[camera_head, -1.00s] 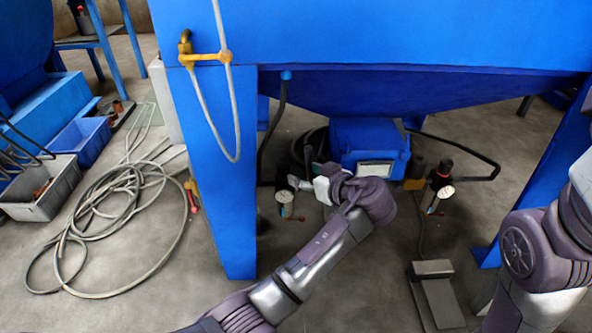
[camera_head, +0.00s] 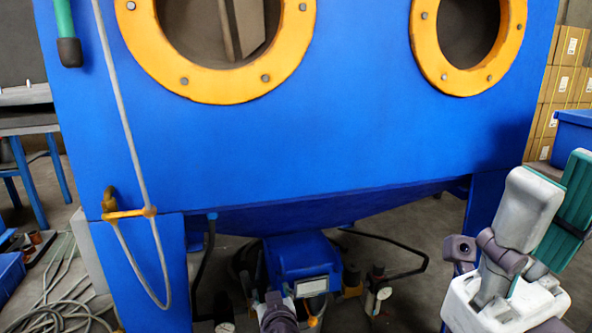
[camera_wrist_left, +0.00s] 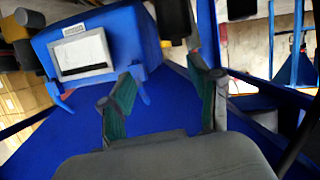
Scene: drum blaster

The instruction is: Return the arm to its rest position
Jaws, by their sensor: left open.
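My left gripper (camera_wrist_left: 163,72) is open and empty in the left wrist view, its two teal-padded fingers spread apart. It is close to a blue box (camera_wrist_left: 105,45) with a pale panel, with no visible contact. In the head view this blue box (camera_head: 303,256) sits under the blue cabinet. Only a dark part of my left arm (camera_head: 278,314) shows there, at the bottom edge in front of the box; its fingers cannot be made out. My right gripper (camera_head: 555,190) stands raised at the right, its fingers pointing up and apart, with nothing between them.
The blue cabinet (camera_head: 330,140) with two orange-rimmed ports fills the middle. A gauge with a black knob (camera_head: 377,290) stands right of the box. A coiled hose (camera_head: 55,312) lies at lower left. Cardboard boxes (camera_head: 568,75) are stacked at the right.

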